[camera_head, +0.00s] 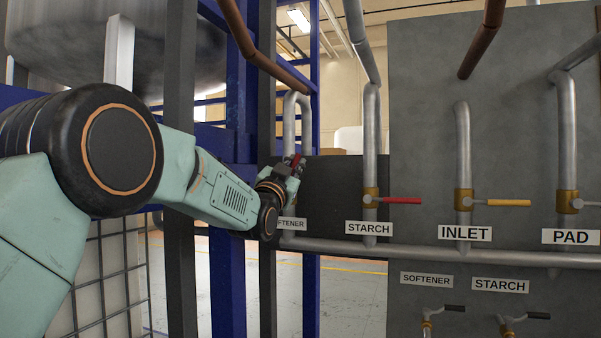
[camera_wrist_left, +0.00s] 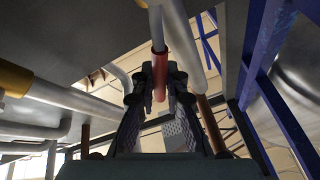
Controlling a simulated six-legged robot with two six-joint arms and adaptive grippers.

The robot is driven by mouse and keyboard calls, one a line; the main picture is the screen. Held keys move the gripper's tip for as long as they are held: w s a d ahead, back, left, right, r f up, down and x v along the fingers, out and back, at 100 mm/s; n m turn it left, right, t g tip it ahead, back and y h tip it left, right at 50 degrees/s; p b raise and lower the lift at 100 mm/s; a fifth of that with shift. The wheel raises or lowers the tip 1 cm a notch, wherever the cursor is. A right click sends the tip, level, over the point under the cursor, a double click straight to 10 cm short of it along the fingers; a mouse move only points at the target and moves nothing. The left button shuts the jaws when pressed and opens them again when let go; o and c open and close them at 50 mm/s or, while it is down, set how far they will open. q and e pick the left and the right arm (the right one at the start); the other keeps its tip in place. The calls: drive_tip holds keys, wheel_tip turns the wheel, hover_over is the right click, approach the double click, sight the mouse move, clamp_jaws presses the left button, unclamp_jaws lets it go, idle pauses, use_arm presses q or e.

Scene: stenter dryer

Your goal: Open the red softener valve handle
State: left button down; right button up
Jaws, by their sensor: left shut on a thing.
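The red softener valve handle (camera_wrist_left: 160,74) sits between the two fingers of my left gripper (camera_wrist_left: 158,78) in the left wrist view. In the head view a small part of the red handle (camera_head: 296,161) shows at my left gripper (camera_head: 297,166), in front of the leftmost pipe. The gripper is shut on the handle. My left wrist hides the valve body and part of the upper SOFTENER label (camera_head: 292,224). My right gripper is in neither view.
To the right are the STARCH valve with a red handle (camera_head: 403,201), the INLET valve with a yellow handle (camera_head: 508,203) and the PAD valve (camera_head: 569,202). A horizontal pipe (camera_head: 430,251) runs below them. Blue frame posts (camera_head: 228,270) stand close beside my left forearm.

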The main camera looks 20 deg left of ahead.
use_arm(q)
drive_tip(key=shift+a+f+n+y, duration=0.2)
drive_tip(key=shift+a+n+y, duration=0.3)
drive_tip(key=shift+n, duration=0.5)
drive_tip(key=shift+w+f+y, duration=0.1)
drive_tip(key=shift+y, duration=0.2)
drive_tip(key=c, duration=1.7)
unclamp_jaws()
drive_tip(key=o, duration=0.3)
drive_tip(key=shift+a+r, duration=0.1)
drive_tip(key=shift+r, duration=0.15)
drive_tip(key=shift+o, duration=0.2)
drive_tip(key=v, duration=1.2)
drive_tip(key=shift+r, duration=0.1)
